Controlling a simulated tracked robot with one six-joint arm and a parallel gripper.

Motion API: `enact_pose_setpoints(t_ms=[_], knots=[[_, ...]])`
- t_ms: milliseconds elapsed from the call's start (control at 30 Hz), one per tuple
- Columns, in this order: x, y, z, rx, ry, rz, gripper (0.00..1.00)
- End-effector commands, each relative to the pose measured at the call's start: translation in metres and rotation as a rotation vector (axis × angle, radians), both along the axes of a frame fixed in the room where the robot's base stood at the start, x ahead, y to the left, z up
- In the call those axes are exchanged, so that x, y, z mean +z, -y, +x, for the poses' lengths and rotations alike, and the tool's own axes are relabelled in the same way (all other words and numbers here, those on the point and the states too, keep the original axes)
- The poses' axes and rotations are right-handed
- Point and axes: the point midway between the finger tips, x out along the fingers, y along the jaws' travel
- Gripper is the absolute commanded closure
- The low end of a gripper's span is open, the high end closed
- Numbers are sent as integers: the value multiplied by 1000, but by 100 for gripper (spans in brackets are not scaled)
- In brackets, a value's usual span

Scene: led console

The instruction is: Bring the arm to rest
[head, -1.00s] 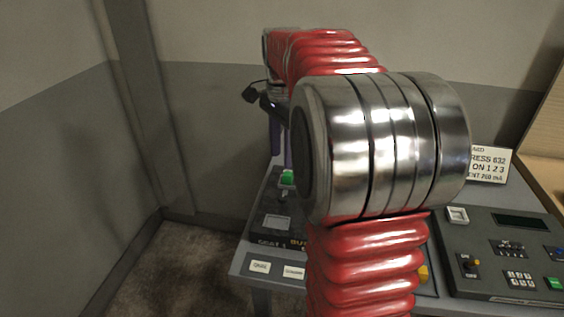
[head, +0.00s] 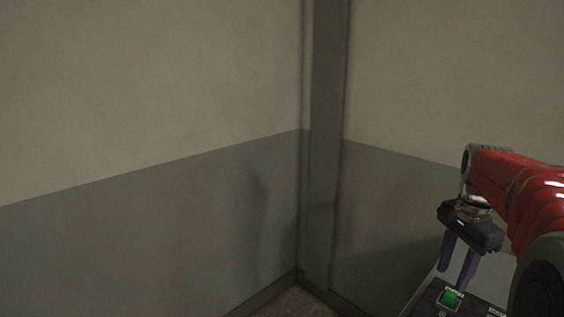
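My arm (head: 515,190), red with a dark joint, reaches in from the right edge of the head view. My gripper (head: 454,278) hangs from its end, fingers pointing down. The two purple fingers are apart, with nothing visible between them. Below them is the corner of the console (head: 425,301), with a green button (head: 450,298) on a dark panel. The fingertips appear above or close to the button; I cannot tell the height. Most of the console is out of frame or hidden by my arm.
A grey two-tone wall (head: 150,230) fills the left and middle. A vertical post (head: 326,140) stands at the room corner, with a patch of floor (head: 298,303) at its foot. The space left of the console looks free.

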Motion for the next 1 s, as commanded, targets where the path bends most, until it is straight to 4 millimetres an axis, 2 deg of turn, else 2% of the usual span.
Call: enact_pose_setpoints(t_ms=[100,267,600,1000], knots=[[-16,-4,-7,121,1,-6,61],[-26,-23,-20,314,24,-31,61],[-34,-88,-58,731,94,-115,61],[-43,-158,-109,1096,180,-224,61]])
